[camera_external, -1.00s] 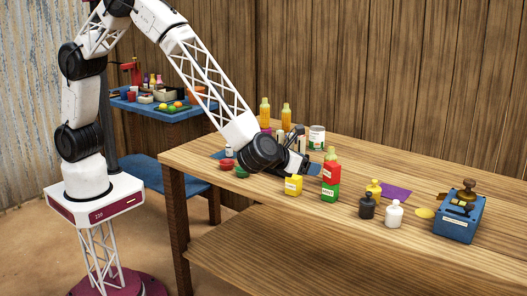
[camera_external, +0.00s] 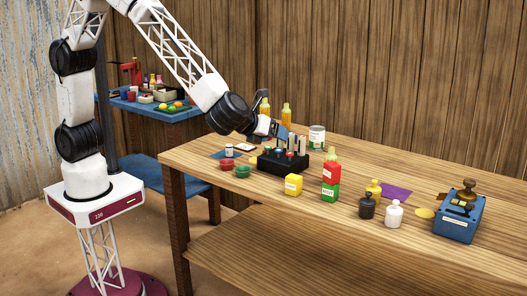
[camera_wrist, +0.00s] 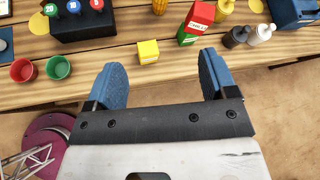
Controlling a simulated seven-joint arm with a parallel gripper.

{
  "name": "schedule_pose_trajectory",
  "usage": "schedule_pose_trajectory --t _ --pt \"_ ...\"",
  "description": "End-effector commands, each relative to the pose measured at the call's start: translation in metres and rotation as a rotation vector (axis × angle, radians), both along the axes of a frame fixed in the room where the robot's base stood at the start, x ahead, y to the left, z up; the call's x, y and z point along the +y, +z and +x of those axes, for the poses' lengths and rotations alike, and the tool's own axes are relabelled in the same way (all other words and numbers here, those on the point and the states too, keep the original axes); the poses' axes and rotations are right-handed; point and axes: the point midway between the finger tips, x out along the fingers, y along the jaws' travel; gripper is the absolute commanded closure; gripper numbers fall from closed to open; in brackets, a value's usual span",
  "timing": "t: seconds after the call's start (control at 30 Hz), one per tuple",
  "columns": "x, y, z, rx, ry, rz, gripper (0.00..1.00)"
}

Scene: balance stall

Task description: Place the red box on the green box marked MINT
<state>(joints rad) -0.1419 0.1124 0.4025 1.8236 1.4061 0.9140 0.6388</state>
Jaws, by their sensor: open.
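The red box (camera_external: 331,173) rests on top of the green box (camera_external: 330,193) marked MINT, on the wooden table in the external view. Both also show in the wrist view, the red box (camera_wrist: 201,18) above the green box (camera_wrist: 187,39). The stack looks upright, and nothing of mine touches it. My gripper (camera_wrist: 162,74) is open, with its two blue fingers apart and nothing between them. It is raised, to the left of the stack in the external view.
A yellow box (camera_external: 293,184) stands left of the stack. A black rack (camera_external: 283,162), a red cup (camera_external: 226,164) and a green cup (camera_external: 242,171) are farther left. Black (camera_external: 367,206) and white (camera_external: 394,213) bottles and a blue device (camera_external: 458,220) stand to the right.

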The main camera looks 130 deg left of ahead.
Motion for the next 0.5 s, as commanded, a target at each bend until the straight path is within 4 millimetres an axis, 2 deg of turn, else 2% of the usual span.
schedule_pose_trajectory --t 0.1,0.5 --pt "-0.016 0.024 -0.033 -0.07 0.078 -0.073 0.22" --pt "-0.071 0.077 -0.145 -0.291 0.353 -0.334 0.22"
